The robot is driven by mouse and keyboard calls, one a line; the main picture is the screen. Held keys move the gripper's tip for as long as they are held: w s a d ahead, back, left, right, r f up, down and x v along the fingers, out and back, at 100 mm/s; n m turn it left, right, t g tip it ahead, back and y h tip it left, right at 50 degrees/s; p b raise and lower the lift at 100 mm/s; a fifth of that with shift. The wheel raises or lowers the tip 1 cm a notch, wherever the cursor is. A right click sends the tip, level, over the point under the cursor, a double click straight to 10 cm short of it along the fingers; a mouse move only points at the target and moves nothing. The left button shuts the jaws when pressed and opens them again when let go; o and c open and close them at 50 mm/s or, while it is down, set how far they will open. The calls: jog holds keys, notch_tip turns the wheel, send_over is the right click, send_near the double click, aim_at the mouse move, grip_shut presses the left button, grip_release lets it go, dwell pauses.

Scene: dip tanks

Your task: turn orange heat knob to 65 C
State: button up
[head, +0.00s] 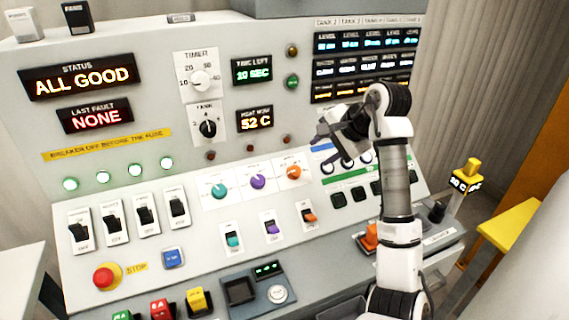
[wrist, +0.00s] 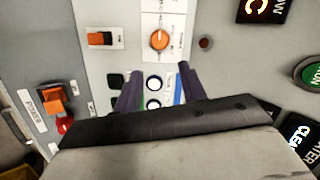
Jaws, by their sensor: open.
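The orange heat knob (head: 293,172) is the rightmost of three coloured knobs on the sloped panel. It also shows in the wrist view (wrist: 159,40), on a white plate, beyond my fingertips. Its scale is too small to read. The display above (head: 254,120) reads 52 C. My gripper (head: 325,132) is above the panel, to the right of and a little higher than the knob in the head view. In the wrist view its two dark fingers (wrist: 158,72) are apart with nothing held between them, and the knob lies ahead, uncovered.
A teal knob (head: 219,190) and a purple knob (head: 258,181) sit left of the orange one. An orange switch (head: 309,215) is below it. White round buttons and dark square buttons lie close under my gripper. A red stop button (head: 106,276) is at lower left.

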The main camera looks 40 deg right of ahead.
aim_at(297, 171)
jog(key=p+x, duration=0.4)
jog(key=x, duration=0.9)
jog(key=shift+f, duration=0.25)
jog(key=shift+a, duration=0.1)
jog(key=c, duration=0.7)
